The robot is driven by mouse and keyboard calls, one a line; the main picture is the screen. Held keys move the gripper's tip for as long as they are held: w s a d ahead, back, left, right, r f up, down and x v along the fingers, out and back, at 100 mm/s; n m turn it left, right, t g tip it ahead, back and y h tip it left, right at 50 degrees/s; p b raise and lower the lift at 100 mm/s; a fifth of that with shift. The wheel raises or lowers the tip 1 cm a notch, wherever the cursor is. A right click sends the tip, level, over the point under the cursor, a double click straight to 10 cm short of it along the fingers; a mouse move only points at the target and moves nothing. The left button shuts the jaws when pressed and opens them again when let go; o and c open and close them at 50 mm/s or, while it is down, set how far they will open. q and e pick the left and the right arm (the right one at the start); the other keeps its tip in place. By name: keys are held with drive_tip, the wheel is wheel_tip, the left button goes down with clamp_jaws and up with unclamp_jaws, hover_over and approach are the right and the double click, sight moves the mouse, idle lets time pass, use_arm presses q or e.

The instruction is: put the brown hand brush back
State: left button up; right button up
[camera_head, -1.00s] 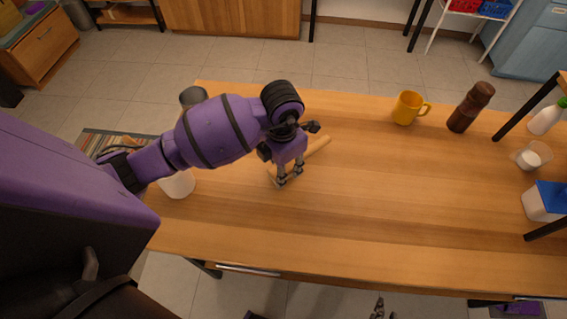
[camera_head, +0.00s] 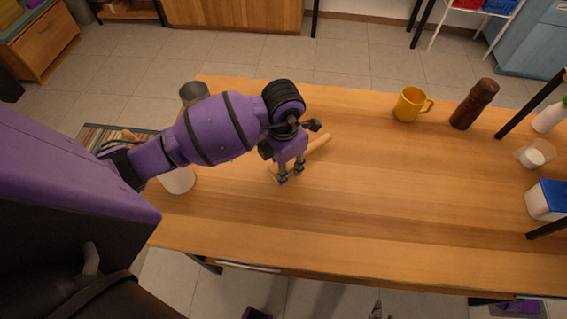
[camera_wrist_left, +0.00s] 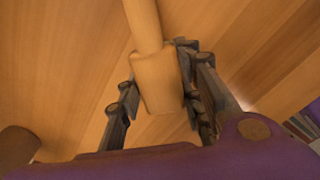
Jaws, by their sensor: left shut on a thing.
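The brush (camera_head: 318,144), a light tan wooden piece, is on or just above the table on the left half; contact with the table is hard to tell. My left gripper (camera_head: 291,173) points down and is shut on it. In the left wrist view, the brush (camera_wrist_left: 157,80) has a thin handle running up and a wider block between the fingers (camera_wrist_left: 160,100). I cannot see bristles. My right gripper (camera_head: 377,310) shows only as a small dark tip at the bottom edge; its opening is not clear.
The wooden table (camera_head: 400,220) is clear in the middle. A yellow mug (camera_head: 408,104) and a brown bottle (camera_head: 474,104) stand at the back right. A dark-topped container (camera_head: 193,94) and a white one (camera_head: 178,180) are partly behind my left arm. A blue-and-white box (camera_head: 546,201) is far right.

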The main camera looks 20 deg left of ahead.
use_arm(q)
drive_tip(key=shift+f, duration=0.15)
drive_tip(key=o, duration=1.4)
drive_tip(key=shift+r, duration=0.3)
wheel_tip(320, 180, up, 12)
drive_tip(key=shift+f, duration=0.25)
